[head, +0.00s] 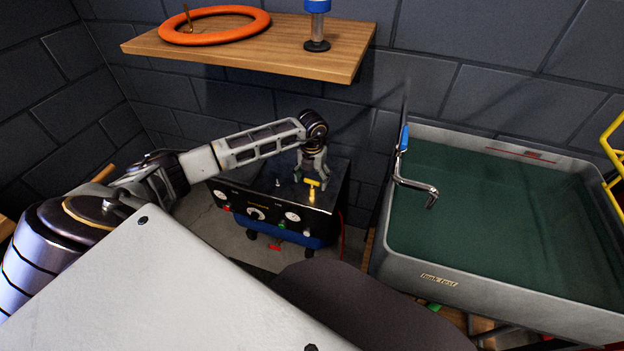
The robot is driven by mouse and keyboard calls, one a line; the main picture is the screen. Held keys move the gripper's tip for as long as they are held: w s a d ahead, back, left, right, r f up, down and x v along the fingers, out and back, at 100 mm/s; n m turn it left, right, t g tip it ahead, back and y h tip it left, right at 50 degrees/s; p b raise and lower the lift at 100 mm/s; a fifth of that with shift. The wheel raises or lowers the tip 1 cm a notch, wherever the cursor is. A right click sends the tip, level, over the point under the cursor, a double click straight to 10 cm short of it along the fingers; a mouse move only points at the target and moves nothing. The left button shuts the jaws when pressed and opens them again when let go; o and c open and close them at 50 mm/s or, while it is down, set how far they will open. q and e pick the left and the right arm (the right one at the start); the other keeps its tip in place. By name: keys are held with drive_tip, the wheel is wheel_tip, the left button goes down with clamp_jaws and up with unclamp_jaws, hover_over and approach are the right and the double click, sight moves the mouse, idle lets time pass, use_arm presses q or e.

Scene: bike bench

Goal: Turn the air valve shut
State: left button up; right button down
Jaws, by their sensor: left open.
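A black compressor unit (262,204) with dials and knobs on its front stands low against the wall, left of the tank. A small valve with a yellow lever handle and a brass-coloured stem (312,193) stands up from its top near the right front corner. My left gripper (311,177) points down at the valve's yellow handle with its fingers apart. The fingers hang close around or just behind the handle. I cannot tell whether they touch it. My right gripper is not in view.
A wooden shelf (255,52) with an orange ring (214,25) and a blue-topped pump (317,28) hangs above my left arm. A grey tank (470,292) of green water stands at the right. A bent metal rod with a blue grip (411,183) sits at its left rim.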

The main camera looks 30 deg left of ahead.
use_arm(q)
drive_tip(key=shift+f, duration=0.1)
drive_tip(key=c, duration=1)
